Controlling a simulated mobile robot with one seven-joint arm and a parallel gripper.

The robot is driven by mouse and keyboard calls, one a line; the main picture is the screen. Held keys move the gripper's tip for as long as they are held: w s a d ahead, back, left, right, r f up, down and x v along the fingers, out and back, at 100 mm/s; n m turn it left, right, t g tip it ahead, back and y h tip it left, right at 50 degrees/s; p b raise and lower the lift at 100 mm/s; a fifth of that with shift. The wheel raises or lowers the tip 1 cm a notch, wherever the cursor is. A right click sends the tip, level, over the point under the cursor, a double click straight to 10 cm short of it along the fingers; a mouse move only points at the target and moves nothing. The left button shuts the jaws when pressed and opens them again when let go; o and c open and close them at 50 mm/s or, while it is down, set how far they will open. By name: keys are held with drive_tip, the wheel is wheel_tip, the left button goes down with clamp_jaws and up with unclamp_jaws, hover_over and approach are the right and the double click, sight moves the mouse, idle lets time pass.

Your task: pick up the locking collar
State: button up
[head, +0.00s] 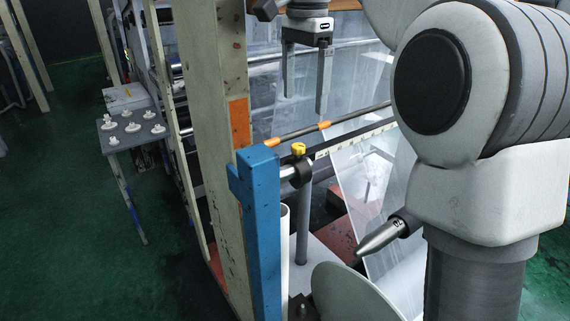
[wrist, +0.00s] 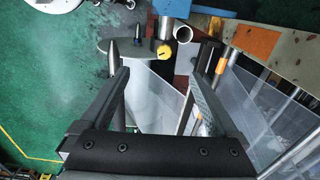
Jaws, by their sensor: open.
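The locking collar (head: 302,172) appears to be the dark ring with a yellow knob (head: 299,149). It sits around a horizontal metal bar, just right of the blue post's top. In the wrist view the yellow knob (wrist: 164,53) shows beyond my fingertips, between the two fingers; the ring is hard to make out there. My gripper (head: 305,103) hangs with its fingers down, open and empty, above the collar in the head view and apart from it. The gripper's fingers also show in the wrist view (wrist: 158,76), spread wide.
A blue post (head: 262,235) and a beige upright (head: 215,110) stand left of the collar. A pointed metal cone (head: 382,238) is below right. Clear film (head: 365,190) and an orange-marked rod (head: 300,133) lie behind. A small table (head: 125,135) stands far left.

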sight(298, 145)
drive_tip(key=f, duration=0.3)
drive_tip(key=f+b, duration=0.1)
drive_tip(key=f, duration=0.3)
drive_tip(key=f+b, duration=0.1)
drive_tip(key=f, duration=0.2)
drive_tip(key=shift+w+a+f, duration=0.35)
drive_tip(key=shift+f, duration=3.3)
drive_tip(key=shift+r, duration=0.1)
drive_tip(key=c, duration=1.5)
drive_tip(key=shift+r, duration=0.1)
drive_tip(key=shift+r+b, duration=0.2)
drive_tip(key=shift+b, duration=0.1)
drive_tip(key=w+d, duration=0.3)
drive_tip(key=d, duration=0.2)
drive_tip(key=w+d, duration=0.3)
drive_tip(key=d, duration=0.2)
drive_tip(key=w+d, duration=0.4)
drive_tip(key=d, duration=0.1)
